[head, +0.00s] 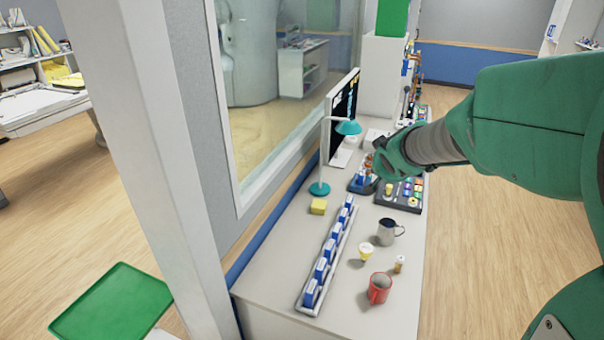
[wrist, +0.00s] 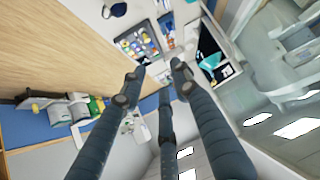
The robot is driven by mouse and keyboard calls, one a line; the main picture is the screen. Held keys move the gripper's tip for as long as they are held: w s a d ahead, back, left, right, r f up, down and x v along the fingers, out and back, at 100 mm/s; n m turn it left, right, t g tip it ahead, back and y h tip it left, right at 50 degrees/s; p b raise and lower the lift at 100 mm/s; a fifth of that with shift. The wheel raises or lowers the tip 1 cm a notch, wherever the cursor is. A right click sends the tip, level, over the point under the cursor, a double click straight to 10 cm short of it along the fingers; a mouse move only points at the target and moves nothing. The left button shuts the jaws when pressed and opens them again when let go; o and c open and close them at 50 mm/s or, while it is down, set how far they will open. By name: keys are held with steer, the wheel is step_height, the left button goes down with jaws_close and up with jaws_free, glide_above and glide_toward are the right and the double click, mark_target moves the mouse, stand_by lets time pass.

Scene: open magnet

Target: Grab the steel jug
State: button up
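The steel jug (head: 386,232) is a dark grey metal cup with a handle on its right. It stands upright on the white counter in the head view. My gripper (wrist: 157,80) shows in the wrist view as dark fingers spread apart with nothing between them. In the head view my green wrist is over the counter, above and behind the jug, near the button panel; the fingers are mostly hidden there. A dark round shape at the top edge of the wrist view may be the jug, but I cannot tell surely.
A red mug (head: 379,288), a light bulb (head: 366,252) and a small cork-topped bottle (head: 399,264) stand near the jug. A rack of blue-and-white boxes (head: 328,258) lies to its left. The button panel (head: 402,196), a teal lamp (head: 319,188) and a monitor are behind.

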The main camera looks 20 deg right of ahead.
steer(key=w+d+f+m+t+y, duration=0.1)
steer(key=w+d+f, duration=0.1)
steer(key=d+f, duration=0.65)
steer(key=w+d+f, duration=0.3)
steer(key=d+f, duration=0.4)
steer(key=d, duration=0.3)
steer(key=s+d+f+m+y, duration=0.1)
steer(key=s+d+f+y, duration=0.1)
steer(key=f, duration=0.8)
steer(key=s+d+f+m+t+y+b, duration=0.1)
steer(key=s+d+f, duration=0.4)
steer(key=f, duration=0.6)
steer(key=shift+s+d+f+y, duration=0.3)
steer(key=shift+s+y, duration=0.1)
steer(key=shift+y, duration=0.2)
steer(key=shift+b+x, duration=1.1)
steer(key=shift+x, duration=3.2)
steer(key=shift+w+r, duration=0.1)
